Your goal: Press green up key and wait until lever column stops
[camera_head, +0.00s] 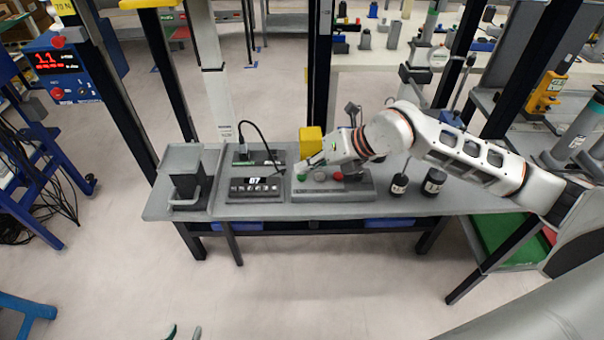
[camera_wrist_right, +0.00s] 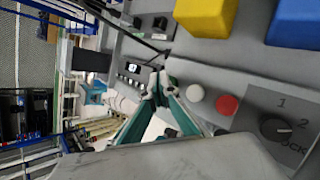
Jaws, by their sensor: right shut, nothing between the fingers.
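The green key (camera_head: 302,177) sits at the left end of the grey button panel (camera_head: 330,195) on the bench. In the wrist view a sliver of green (camera_wrist_right: 173,81) shows beside my fingertips, mostly hidden. My right gripper (camera_head: 304,168) is shut and empty, its tips at the green key; it also shows in the wrist view (camera_wrist_right: 160,78). I cannot tell whether it presses the key. The white key (camera_wrist_right: 195,92) and red key (camera_wrist_right: 228,105) are beside it. My left gripper (camera_head: 184,333) is open and empty at the bottom edge. I cannot tell which part is the lever column.
A dark display unit (camera_head: 255,188) stands left of the panel, with a grey clamp-like device (camera_head: 185,178) further left. A yellow block (camera_head: 310,140) is behind. Two dark cylinders, one a weight (camera_head: 399,184), stand right of the panel. The floor in front is clear.

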